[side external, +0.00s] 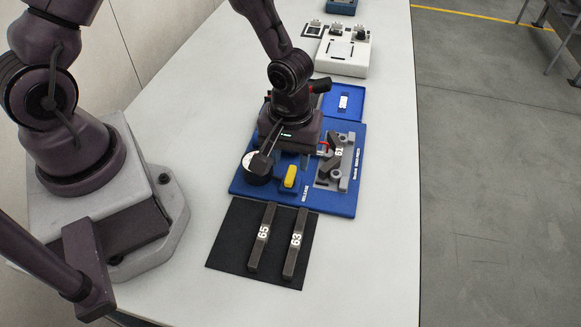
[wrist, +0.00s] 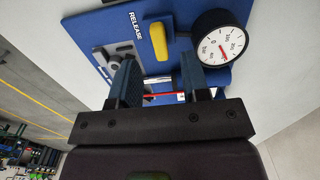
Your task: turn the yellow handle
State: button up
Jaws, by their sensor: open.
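The yellow handle (side external: 290,177) stands on the blue panel (side external: 330,206) near the word RELEASE, between a round gauge and a grey fixture. It also shows in the wrist view (wrist: 159,41), upright in the picture and just beyond the fingertips. My gripper (wrist: 158,60) is open with two blue fingers and nothing held between them. The handle lines up roughly with the gap between the fingers but appears apart from them. In the side external view my gripper hangs over the panel behind the handle, and its fingertips are partly hidden.
The round gauge (wrist: 221,45) is close to the right finger in the wrist view. The grey fixture (side external: 353,163) holds a dark bar marked 61. Bars 65 (side external: 262,237) and 63 (side external: 294,241) lie on a black mat (side external: 230,245). A white device (side external: 343,52) stands farther back.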

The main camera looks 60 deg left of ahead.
aim_at(291, 173)
jog(key=shift+f, duration=2.1)
grip_shut()
